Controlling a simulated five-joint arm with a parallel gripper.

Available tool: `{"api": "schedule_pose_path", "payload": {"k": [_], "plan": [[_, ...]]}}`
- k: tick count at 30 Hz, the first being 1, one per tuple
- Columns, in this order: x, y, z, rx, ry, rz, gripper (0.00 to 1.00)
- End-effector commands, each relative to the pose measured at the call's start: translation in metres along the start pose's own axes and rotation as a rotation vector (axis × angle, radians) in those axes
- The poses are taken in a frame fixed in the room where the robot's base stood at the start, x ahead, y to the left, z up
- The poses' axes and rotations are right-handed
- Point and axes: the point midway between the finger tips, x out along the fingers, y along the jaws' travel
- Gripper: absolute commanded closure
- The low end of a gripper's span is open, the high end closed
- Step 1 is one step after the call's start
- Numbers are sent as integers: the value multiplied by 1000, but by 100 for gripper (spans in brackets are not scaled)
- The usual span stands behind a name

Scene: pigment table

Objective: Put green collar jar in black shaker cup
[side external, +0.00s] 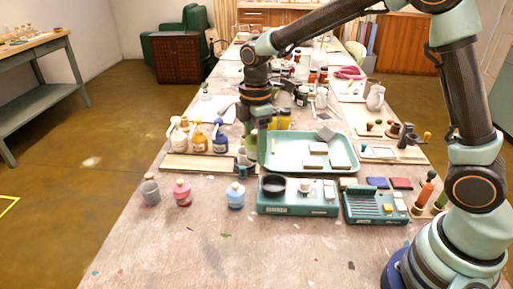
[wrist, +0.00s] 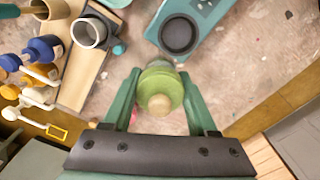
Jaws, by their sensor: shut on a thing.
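My gripper (wrist: 160,100) is shut on the green collar jar (wrist: 158,90), seen from above between its two green fingers, with a pale round top. In the side view my gripper (side external: 261,140) hangs above the table, behind the teal device; the jar is hard to tell from the fingers there. The black shaker cup (wrist: 180,35) is a dark round open cup on the teal device, ahead of the jar in the wrist view. It also shows in the side view (side external: 273,187), on the device's left part. The jar is apart from the cup.
A grey cup (wrist: 88,32) stands by the wooden board, left of the jar in the wrist view. White, orange and blue bottles (side external: 198,138) stand on that board. A teal tray (side external: 340,165) lies behind the device (side external: 296,209).

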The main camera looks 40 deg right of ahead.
Motion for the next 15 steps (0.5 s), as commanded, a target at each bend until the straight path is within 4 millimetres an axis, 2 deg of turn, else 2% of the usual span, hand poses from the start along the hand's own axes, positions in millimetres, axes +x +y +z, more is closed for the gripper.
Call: {"api": "schedule_pose_path", "payload": {"k": [1,6,15], "plan": [[4,-6,10,4,0,0,100],[16,-21,30,2,0,1,100],[30,-28,38,0,-1,-1,100]]}}
